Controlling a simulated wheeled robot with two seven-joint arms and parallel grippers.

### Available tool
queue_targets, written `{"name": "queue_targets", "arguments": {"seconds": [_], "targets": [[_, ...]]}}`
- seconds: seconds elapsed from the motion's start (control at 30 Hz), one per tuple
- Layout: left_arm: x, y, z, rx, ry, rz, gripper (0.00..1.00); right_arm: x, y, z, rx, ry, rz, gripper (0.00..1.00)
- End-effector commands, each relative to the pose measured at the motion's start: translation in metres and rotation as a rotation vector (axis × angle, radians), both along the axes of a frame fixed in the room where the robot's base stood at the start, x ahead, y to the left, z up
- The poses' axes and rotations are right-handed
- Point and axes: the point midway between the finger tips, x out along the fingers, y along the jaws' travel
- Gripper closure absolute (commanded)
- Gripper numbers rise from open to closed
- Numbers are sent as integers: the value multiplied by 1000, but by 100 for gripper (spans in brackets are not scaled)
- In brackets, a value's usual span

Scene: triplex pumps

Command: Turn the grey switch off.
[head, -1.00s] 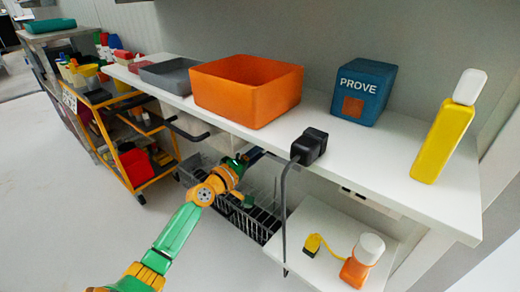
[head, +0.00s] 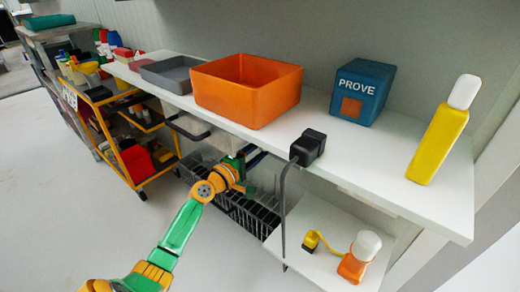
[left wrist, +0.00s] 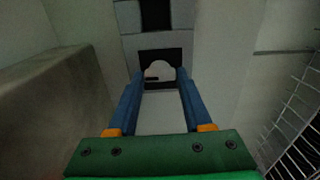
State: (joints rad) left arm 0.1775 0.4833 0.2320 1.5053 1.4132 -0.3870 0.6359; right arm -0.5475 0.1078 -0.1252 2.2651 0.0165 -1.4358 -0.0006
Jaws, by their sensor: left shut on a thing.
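My left gripper (head: 252,158) reaches in under the front edge of the white bench; its fingertips are partly hidden there in the head view. In the left wrist view, the two blue fingers of my left gripper (left wrist: 160,76) are shut on a pale grey, rounded piece (left wrist: 158,69), which appears to be the grey switch, in front of a dark panel (left wrist: 174,56). The picture is dark, and which way the switch is set cannot be told. The switch is not visible in the head view. My right gripper is in neither view.
An orange bin (head: 247,102), a grey tray (head: 170,77), a blue PROVE box (head: 362,91) and a yellow bottle (head: 437,145) stand on the white bench (head: 390,150). A wire basket (head: 245,213) lies below. A lower shelf (head: 315,265) holds an orange bottle (head: 354,266). A cart (head: 135,165) stands left.

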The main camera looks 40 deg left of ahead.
Motion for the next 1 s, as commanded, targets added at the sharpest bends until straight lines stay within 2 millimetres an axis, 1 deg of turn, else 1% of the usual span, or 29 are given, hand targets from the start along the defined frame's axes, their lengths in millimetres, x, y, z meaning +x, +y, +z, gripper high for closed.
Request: {"name": "queue_targets", "arguments": {"seconds": [0.2, 0.23, 0.27, 0.3, 0.33, 0.57, 0.67, 0.7, 0.77, 0.83, 1.0], "targets": [[0, 0, 0, -3, 0, 0, 100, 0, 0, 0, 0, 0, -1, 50], [0, 0, 0, -3, 0, 0, 45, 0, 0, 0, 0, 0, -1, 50], [0, 0, 0, -3, 0, 0, 37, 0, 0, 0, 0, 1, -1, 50], [0, 0, 0, -3, 0, 0, 26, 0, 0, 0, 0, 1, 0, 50], [0, 0, 0, -3, 0, 0, 20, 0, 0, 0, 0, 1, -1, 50], [0, 0, 0, -1, 0, 0, 20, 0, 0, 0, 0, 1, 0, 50], [-3, 0, 0, -1, 1, 0, 20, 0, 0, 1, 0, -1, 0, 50], [-8, 1, 0, -1, 1, 1, 20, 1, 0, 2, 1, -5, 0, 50], [-17, 1, 0, -1, 2, 0, 20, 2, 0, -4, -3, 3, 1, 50], [-30, 2, 0, 0, 3, 0, 20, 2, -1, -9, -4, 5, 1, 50], [-61, 5, -1, -1, 2, 0, 20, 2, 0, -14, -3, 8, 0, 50]]}}
